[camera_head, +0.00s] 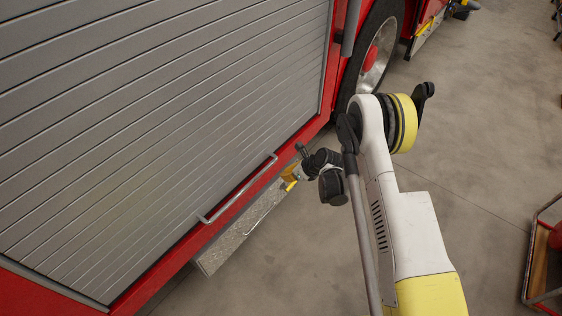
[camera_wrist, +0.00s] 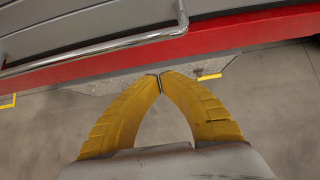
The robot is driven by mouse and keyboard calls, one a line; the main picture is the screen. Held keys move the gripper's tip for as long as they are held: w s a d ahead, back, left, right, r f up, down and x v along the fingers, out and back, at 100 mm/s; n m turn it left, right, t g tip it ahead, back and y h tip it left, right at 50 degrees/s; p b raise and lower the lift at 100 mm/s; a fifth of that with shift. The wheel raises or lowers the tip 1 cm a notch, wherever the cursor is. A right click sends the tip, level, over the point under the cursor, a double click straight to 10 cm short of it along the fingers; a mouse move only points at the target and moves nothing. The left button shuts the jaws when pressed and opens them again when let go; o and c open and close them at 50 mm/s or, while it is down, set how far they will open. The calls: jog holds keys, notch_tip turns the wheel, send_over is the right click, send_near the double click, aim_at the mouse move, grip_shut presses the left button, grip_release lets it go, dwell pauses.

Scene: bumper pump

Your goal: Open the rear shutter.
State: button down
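The grey slatted shutter (camera_head: 160,120) is down in the side of a red truck. A silver bar handle (camera_head: 238,190) runs along its bottom edge. In the wrist view the handle (camera_wrist: 110,46) lies just beyond my fingertips, with part of the shutter (camera_wrist: 80,20) behind it. My gripper (camera_wrist: 160,80) has yellow fingers whose tips meet, with nothing seen between them. In the head view my gripper (camera_head: 290,174) is near the right end of the handle, apart from it as far as I can tell. My wrist partly hides the fingers there.
Below the shutter is a red sill (camera_head: 160,275) and a metal tread-plate step (camera_head: 225,248), with a yellow fitting (camera_wrist: 208,77) beside my fingertips in the wrist view. A wheel (camera_head: 375,55) is beyond. The floor at right is open, except for a red-framed cart (camera_head: 540,265).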

jog(key=s+b+x, duration=0.1)
jog(key=b+x, duration=0.3)
jog(key=x, duration=0.6)
jog(key=r, duration=0.2)
jog(key=w+r+b, duration=0.1)
jog(key=r, duration=0.1)
jog(key=shift+a+r, duration=0.2)
notch_tip(320, 180, up, 95)
jog(key=p, duration=4.3)
jog(key=shift+f, duration=0.15)
